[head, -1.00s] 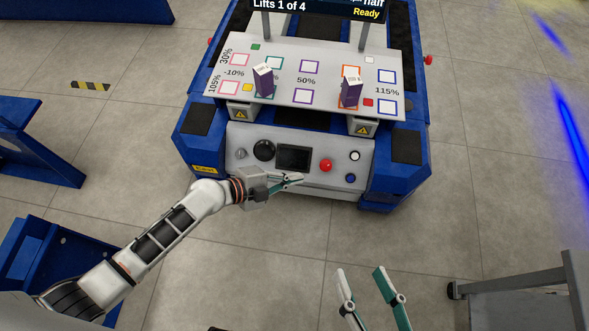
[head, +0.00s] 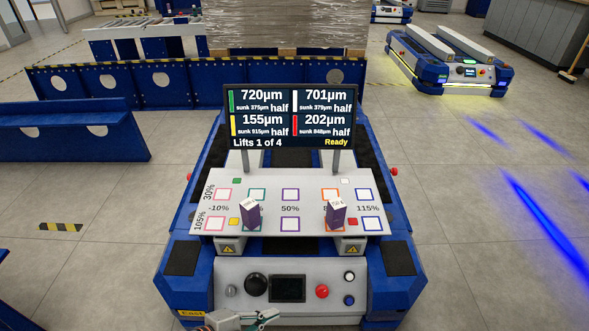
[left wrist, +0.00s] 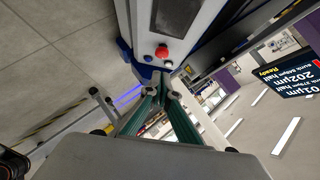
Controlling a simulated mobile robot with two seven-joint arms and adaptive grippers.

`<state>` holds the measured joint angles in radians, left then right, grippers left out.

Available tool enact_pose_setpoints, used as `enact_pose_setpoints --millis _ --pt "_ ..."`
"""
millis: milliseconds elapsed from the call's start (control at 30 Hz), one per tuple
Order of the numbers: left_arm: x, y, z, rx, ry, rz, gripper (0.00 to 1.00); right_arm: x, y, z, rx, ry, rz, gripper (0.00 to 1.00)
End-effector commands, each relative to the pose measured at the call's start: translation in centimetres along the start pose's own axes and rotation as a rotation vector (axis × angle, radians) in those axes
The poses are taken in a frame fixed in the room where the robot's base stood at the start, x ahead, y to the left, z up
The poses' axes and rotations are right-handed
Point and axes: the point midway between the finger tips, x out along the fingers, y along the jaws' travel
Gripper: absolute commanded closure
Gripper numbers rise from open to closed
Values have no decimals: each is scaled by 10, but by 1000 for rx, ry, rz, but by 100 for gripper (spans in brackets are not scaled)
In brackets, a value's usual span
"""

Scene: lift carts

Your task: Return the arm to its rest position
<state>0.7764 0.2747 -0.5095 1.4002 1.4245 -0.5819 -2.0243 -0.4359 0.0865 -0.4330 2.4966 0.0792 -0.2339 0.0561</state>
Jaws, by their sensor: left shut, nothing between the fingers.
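My left gripper (head: 262,318) shows at the bottom edge of the head view, in front of the blue lift cart's control panel (head: 330,300). Its fingers are shut and empty. In the left wrist view the green fingers (left wrist: 166,92) come together below the cart's red button (left wrist: 162,52). Most of my left arm is out of the head view. My right gripper is in neither current view.
The cart's tray (head: 265,218) bears two purple blocks with white tops, one left (head: 251,215) and one right (head: 336,214). A screen (head: 290,118) above it reads "Lifts 1 of 4" and "Ready". Blue barriers (head: 75,135) stand left. Floor (head: 480,210) is clear at right.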

Motion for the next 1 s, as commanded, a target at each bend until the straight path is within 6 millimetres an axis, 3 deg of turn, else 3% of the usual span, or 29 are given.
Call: enact_pose_setpoints --millis 33,267,467,733,1000 --pt "-10 -18 -12 -14 -6 -18 100 -1 -3 -13 -25 20 -5 52" --pt "-44 -30 -37 -149 -62 -47 100 -5 -4 -23 -102 23 -2 52" --pt "-94 -49 -69 -315 -128 -108 100 -11 -1 -42 -195 32 12 52" --pt "-182 -57 -111 -606 -229 -228 100 -22 15 -63 -319 7 58 52" --pt "-282 -38 -150 -908 -326 -354 100 -43 42 -68 -411 -71 122 52"
